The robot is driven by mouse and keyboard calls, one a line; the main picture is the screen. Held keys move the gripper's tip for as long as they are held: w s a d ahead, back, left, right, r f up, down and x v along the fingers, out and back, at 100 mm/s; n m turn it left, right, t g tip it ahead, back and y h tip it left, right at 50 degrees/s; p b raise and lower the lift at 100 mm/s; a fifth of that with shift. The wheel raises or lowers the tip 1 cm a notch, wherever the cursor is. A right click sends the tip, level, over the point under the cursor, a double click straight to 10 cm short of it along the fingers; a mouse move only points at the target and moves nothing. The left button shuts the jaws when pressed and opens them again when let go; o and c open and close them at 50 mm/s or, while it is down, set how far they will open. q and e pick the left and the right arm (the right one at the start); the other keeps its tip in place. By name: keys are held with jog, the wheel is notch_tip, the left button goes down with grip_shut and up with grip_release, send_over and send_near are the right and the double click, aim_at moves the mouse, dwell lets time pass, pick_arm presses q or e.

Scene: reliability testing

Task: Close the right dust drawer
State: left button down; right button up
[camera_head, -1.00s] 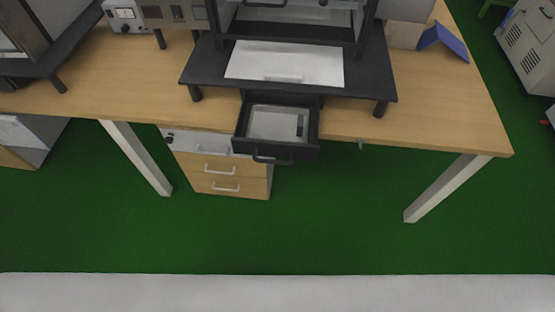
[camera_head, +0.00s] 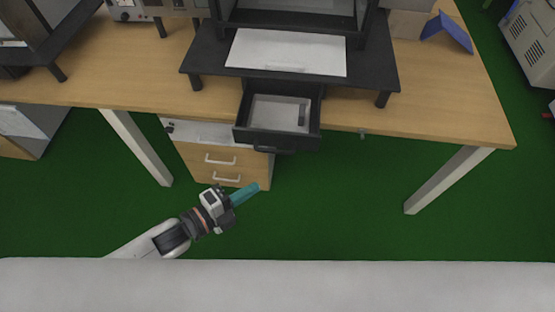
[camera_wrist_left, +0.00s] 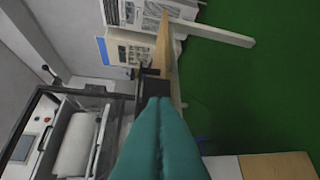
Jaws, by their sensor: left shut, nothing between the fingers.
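The black dust drawer (camera_head: 277,116) is pulled out from under the black machine stand (camera_head: 210,72) and juts past the table's front edge. Its handle (camera_head: 274,149) is on the front face, and a light tray with a dark piece shows inside. My left gripper (camera_head: 256,187) has teal fingers, shut and empty, below and in front of the drawer, apart from it. The teal fingers also fill the lower middle of the left wrist view (camera_wrist_left: 160,140). My right gripper is in neither view.
The wooden table (camera_head: 440,100) carries the stand. A wood-fronted cabinet (camera_head: 222,172) stands beneath the table, left of the drawer. A table leg (camera_head: 440,185) stands at the right. Green floor is open in front. A blue angled piece (camera_head: 447,32) sits at the back right.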

pick_arm(q)
jog(key=w+d+f+p, duration=0.1)
jog(key=w+d+f, duration=0.1)
jog(key=w+d, duration=0.4)
jog(key=shift+w+d, duration=0.35)
jog(key=shift+w, duration=1.2)
